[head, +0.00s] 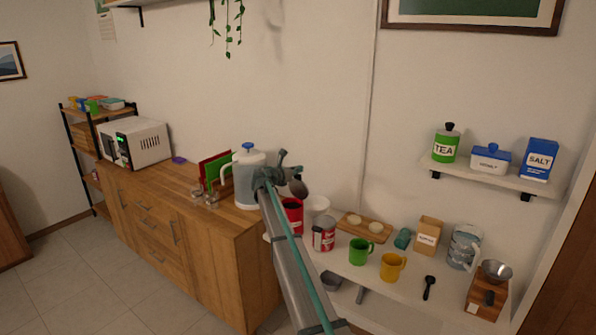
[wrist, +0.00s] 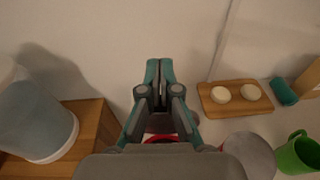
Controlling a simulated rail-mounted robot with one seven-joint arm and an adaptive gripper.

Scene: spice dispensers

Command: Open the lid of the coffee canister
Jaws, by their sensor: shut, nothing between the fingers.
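A red canister (head: 292,213), likely the coffee one, stands at the left end of the white counter, partly hidden behind my arm. No coffee label is readable. A dark, rounded shape (head: 298,187) shows just above it, beside my gripper; I cannot tell whether it is a raised lid. My gripper (head: 284,158) is shut and empty, above the canister's level near the wall. In the wrist view the gripper's fingertips (wrist: 159,68) are together. A red rim (wrist: 160,138) shows below the fingers, mostly hidden by the gripper body.
A white dispenser (head: 249,180) with a blue top stands left on the wooden cabinet. A red-and-grey can (head: 323,235), a green mug (head: 360,251), a yellow mug (head: 392,267) and a wooden board (head: 365,227) stand to the right. The wall is close behind.

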